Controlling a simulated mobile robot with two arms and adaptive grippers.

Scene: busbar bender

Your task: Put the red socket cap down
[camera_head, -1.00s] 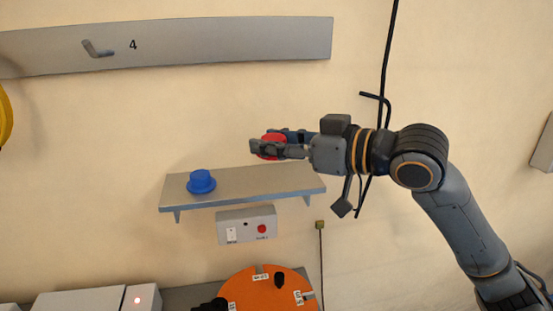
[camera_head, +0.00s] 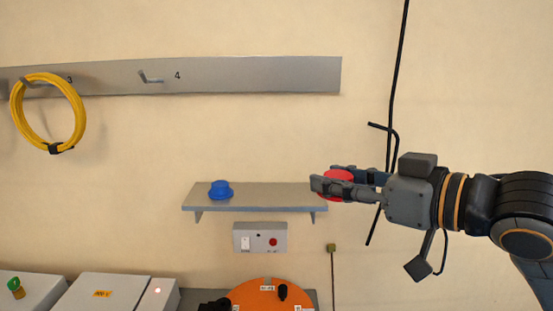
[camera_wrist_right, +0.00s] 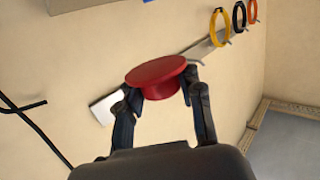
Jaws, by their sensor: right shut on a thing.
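The red socket cap (camera_head: 337,184) is held between the fingers of my right gripper (camera_head: 340,186), at the right end of the wall shelf in the head view. In the right wrist view the cap (camera_wrist_right: 158,76) shows as a round red disc between the two fingertips (camera_wrist_right: 160,92) of the gripper, which is shut on it. The grey wall shelf (camera_head: 265,197) is to the left of the gripper. Whether the cap is over the shelf or in front of it I cannot tell. My left gripper is not in view.
A blue cap (camera_head: 221,190) stands on the left part of the shelf; the rest of its top is clear. A small switch box (camera_head: 260,238) hangs below. An orange round plate (camera_head: 268,297) is lower down. A black cable (camera_head: 397,80) runs down the wall at right.

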